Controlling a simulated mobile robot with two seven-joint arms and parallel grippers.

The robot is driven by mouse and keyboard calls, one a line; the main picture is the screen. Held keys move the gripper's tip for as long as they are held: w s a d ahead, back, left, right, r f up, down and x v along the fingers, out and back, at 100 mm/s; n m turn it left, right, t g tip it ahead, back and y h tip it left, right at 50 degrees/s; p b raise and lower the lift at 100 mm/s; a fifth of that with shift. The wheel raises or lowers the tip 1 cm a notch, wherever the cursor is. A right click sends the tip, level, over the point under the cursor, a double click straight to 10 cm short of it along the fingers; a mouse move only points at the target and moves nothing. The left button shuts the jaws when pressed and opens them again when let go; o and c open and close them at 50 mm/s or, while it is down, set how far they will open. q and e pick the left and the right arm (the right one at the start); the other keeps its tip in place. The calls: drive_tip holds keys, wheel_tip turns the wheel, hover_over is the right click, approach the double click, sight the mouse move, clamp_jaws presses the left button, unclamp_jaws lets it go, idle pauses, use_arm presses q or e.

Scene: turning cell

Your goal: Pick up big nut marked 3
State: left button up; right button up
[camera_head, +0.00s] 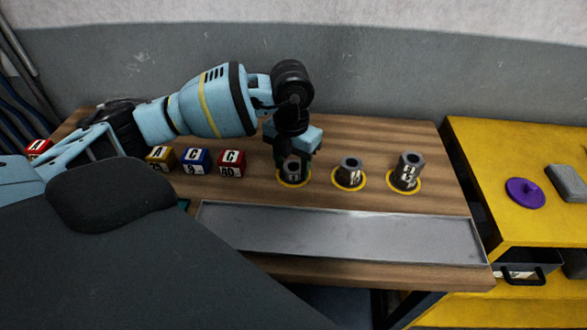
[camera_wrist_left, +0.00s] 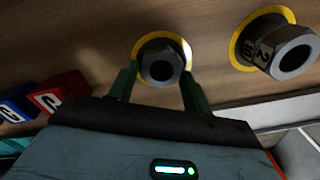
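Three grey hex nuts stand upright in a row on the wooden bench, each within a yellow ring. My left gripper (camera_head: 290,150) is over the left nut (camera_head: 293,172) and partly hides it; its marking is unclear. In the left wrist view, my left gripper (camera_wrist_left: 160,72) is open, with green fingers on either side of this nut (camera_wrist_left: 160,66) and small gaps visible. The middle nut (camera_head: 350,170) also shows in the left wrist view (camera_wrist_left: 283,54), with a 2 on its side. The right nut (camera_head: 407,171) looks tallest; its mark is hard to read. My right gripper is not in view.
Yellow, blue and red marked cubes (camera_head: 231,163) stand left of the nuts. A shallow metal tray (camera_head: 340,235) lies along the front. A yellow cabinet (camera_head: 480,160) with a purple knobbed disc (camera_head: 525,193) stands at right. A grey wall is behind.

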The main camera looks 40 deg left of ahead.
sight(292, 168)
use_arm(q)
drive_tip(key=c, duration=0.7)
drive_tip(key=shift+c, duration=0.2)
drive_tip(key=shift+r, duration=0.15)
drive_tip(key=shift+r, duration=0.6)
wheel_tip(292, 168, up, 2)
drive_tip(key=shift+w+r, duration=0.1)
drive_tip(key=s+d, duration=0.2)
drive_tip(key=d, duration=0.2)
drive_tip(key=s+d+r, duration=0.1)
drive_tip(key=s+d, duration=0.2)
drive_tip(key=d, duration=0.2)
drive_tip(key=s+d, duration=0.3)
drive_tip(key=d, duration=0.2)
drive_tip(key=shift+r+b, duration=0.2)
drive_tip(key=shift+b, duration=0.15)
